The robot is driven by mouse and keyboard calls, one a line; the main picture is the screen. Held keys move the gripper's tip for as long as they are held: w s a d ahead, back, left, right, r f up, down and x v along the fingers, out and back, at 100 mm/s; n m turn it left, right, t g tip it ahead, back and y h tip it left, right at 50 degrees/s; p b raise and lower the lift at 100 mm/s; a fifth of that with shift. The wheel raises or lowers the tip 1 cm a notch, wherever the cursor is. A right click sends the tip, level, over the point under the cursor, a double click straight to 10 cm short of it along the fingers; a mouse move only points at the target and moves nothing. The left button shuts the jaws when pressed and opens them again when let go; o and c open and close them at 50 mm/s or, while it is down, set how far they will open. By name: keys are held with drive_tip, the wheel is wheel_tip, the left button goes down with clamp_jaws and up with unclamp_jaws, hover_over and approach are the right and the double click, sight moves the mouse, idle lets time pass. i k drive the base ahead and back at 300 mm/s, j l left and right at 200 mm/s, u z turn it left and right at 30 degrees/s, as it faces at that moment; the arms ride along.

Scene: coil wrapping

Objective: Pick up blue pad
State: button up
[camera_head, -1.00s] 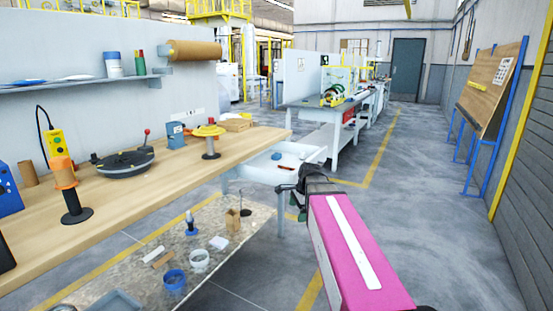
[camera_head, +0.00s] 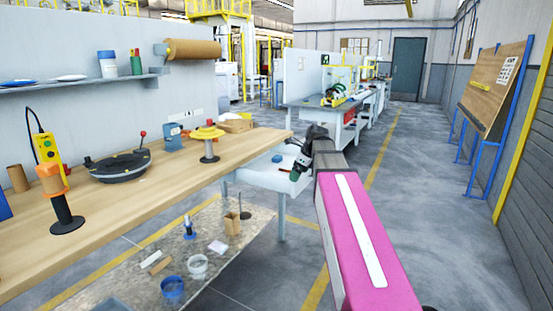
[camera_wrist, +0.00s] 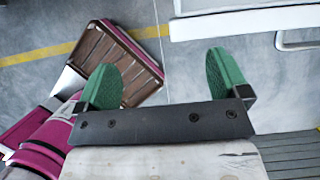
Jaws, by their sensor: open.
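A small blue piece (camera_head: 277,158) lies in the white open drawer (camera_head: 262,180) under the far end of the workbench; it may be the blue pad, but it is too small to tell. A flat blue item (camera_head: 22,83) also lies on the wall shelf at the left. My gripper (camera_head: 297,172) is beside the drawer's right side in the head view, partly hidden by my arm. No blue pad shows in the wrist view.
The wooden workbench (camera_head: 120,205) holds spools, a black round turntable (camera_head: 120,166) and a yellow-topped stand (camera_head: 208,143). A lower shelf (camera_head: 130,290) holds cups and small blocks. In the wrist view a white edge (camera_wrist: 240,22) runs along the upper right. Floor at the right is clear.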

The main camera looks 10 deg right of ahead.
sight(278, 158)
drive_tip(key=i, duration=1.35)
